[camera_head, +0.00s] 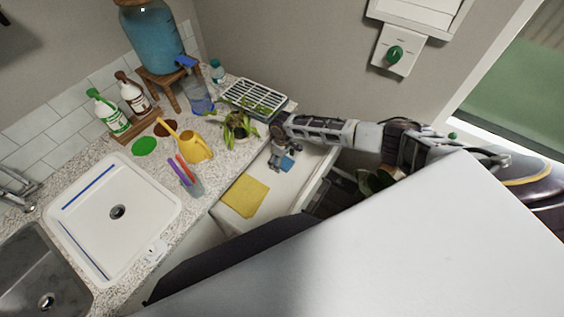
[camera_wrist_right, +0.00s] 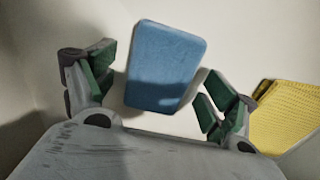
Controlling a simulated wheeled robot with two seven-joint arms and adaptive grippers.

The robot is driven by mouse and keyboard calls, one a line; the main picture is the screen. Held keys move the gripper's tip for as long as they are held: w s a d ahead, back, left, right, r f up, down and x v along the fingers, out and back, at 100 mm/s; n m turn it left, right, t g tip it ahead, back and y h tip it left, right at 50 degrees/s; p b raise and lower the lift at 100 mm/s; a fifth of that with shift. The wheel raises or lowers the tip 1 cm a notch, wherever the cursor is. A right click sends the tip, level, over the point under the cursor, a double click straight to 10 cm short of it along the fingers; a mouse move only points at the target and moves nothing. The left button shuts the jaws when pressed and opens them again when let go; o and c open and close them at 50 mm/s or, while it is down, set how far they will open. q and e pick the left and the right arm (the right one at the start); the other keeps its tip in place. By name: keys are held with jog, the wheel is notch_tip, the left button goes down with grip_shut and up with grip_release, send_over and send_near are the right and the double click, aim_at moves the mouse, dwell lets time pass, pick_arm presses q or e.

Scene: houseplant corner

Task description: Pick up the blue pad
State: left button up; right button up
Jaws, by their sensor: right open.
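The blue pad (camera_wrist_right: 165,66) lies flat on the white surface inside an open drawer (camera_head: 312,163). In the head view the blue pad (camera_head: 287,163) shows just beyond my right gripper's fingers, partly covered by them. My right gripper (camera_head: 279,160) is open over the drawer. In the right wrist view my right gripper (camera_wrist_right: 163,98) has its green-lined fingers apart, one on each side of the pad, with gaps to it. Nothing is held. My left gripper is not in view.
A yellow cloth (camera_head: 246,195) lies in the drawer to the left of the blue pad. The counter beside it holds a potted plant (camera_head: 236,128), a dish rack (camera_head: 255,98), a yellow watering can (camera_head: 190,147) and a cup of pens (camera_head: 192,184).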

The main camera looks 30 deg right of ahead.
jog(key=c, duration=1)
jog(key=shift+r, duration=0.2)
notch_tip(320, 180, up, 18)
jog(key=shift+f+b, duration=0.15)
jog(key=shift+b, duration=0.4)
dwell(0.4)
jog(key=shift+o, duration=1)
jog(key=shift+c, duration=1)
jog(key=shift+m, duration=0.3)
